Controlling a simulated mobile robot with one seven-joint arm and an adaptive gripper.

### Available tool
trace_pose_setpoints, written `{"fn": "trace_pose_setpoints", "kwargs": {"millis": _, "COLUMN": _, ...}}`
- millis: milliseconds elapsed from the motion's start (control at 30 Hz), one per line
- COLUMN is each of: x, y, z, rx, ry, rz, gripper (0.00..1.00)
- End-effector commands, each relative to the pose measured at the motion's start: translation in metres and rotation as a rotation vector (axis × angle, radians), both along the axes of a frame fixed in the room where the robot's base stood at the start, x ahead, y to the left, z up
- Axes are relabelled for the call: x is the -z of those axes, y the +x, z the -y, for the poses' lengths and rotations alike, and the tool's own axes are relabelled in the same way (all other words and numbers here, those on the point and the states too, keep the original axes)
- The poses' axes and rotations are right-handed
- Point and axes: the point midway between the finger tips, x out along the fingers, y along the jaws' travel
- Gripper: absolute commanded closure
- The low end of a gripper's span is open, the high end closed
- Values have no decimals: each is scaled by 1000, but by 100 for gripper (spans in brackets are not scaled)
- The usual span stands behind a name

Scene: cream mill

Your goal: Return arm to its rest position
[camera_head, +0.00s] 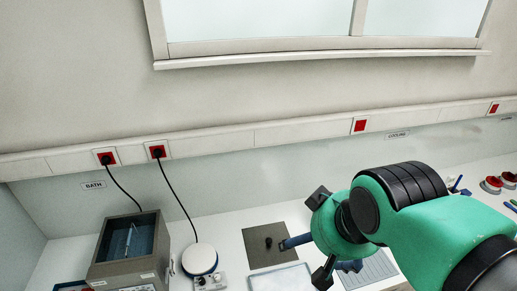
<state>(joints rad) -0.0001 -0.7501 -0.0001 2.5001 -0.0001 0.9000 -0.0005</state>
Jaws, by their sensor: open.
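My green and black arm reaches in from the lower right of the head view. My gripper (320,236) is at its end, above the bench, with its two dark fingers spread apart. It is open, and I see nothing between the fingers. A blue object (296,241) shows just behind the gripper and is partly hidden by it.
A grey bath box (128,249) and a round white-topped device (200,259) stand at left, with cords to red wall sockets. A grey plate (272,255) with a small black piece (269,242) lies near the gripper. Red items (493,184) sit at far right.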

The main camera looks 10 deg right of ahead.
Motion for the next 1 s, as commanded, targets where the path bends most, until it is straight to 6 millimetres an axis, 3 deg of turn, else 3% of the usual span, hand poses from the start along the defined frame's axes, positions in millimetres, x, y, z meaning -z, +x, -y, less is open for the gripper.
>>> {"fn": "trace_pose_setpoints", "kwargs": {"millis": 700, "x": 121, "y": 0, "z": 0, "rx": 1, "ry": 0, "rz": 0, "gripper": 3}}
{"fn": "trace_pose_setpoints", "kwargs": {"millis": 1000, "x": 150, "y": 0, "z": 0, "rx": 1, "ry": 0, "rz": 0, "gripper": 3}}
